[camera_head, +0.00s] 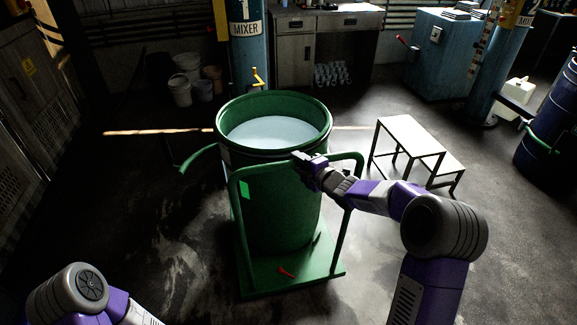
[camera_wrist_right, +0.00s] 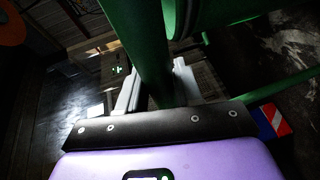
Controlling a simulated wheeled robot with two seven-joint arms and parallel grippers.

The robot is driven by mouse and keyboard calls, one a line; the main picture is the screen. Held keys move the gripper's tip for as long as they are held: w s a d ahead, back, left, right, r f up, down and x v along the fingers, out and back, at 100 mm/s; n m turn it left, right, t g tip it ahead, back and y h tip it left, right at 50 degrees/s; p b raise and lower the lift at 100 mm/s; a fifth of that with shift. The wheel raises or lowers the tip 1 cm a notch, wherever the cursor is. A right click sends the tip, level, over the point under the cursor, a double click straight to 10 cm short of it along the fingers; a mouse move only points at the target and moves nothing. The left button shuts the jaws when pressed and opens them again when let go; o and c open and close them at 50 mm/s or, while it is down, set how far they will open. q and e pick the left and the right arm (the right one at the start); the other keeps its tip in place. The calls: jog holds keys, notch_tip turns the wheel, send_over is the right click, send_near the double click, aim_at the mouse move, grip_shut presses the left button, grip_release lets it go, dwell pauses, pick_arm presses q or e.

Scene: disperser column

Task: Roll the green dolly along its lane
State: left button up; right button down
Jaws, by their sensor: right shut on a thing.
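The green dolly (camera_head: 258,283) stands on the floor in the middle of the head view, with a large green drum of pale liquid (camera_head: 270,131) on its deck. Its tubular push handle (camera_head: 243,172) rises on the near side. My right gripper (camera_head: 301,164) is at the top bar of the handle, right of its middle. In the right wrist view, the green handle bar (camera_wrist_right: 143,45) passes between the two fingers, which are shut on it. Of my left arm only a part shows at the bottom left; its gripper is out of view.
A pale strip (camera_head: 160,132) runs across the floor behind the drum. A white step stool (camera_head: 410,133) stands to the right. A blue mixer column (camera_head: 249,60) is behind the drum, buckets (camera_head: 187,75) are at the back left, and a dark blue drum (camera_head: 550,130) is at the far right.

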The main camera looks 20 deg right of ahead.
jog(key=shift+w+r, duration=0.15)
jog(key=shift+w, duration=0.35)
jog(key=c, duration=0.8)
grip_release()
jog(key=shift+c, duration=0.2)
jog(key=p+v, duration=0.1)
jog(key=v, duration=0.6)
jog(key=shift+s, duration=0.3)
jog(key=shift+d, duration=0.2)
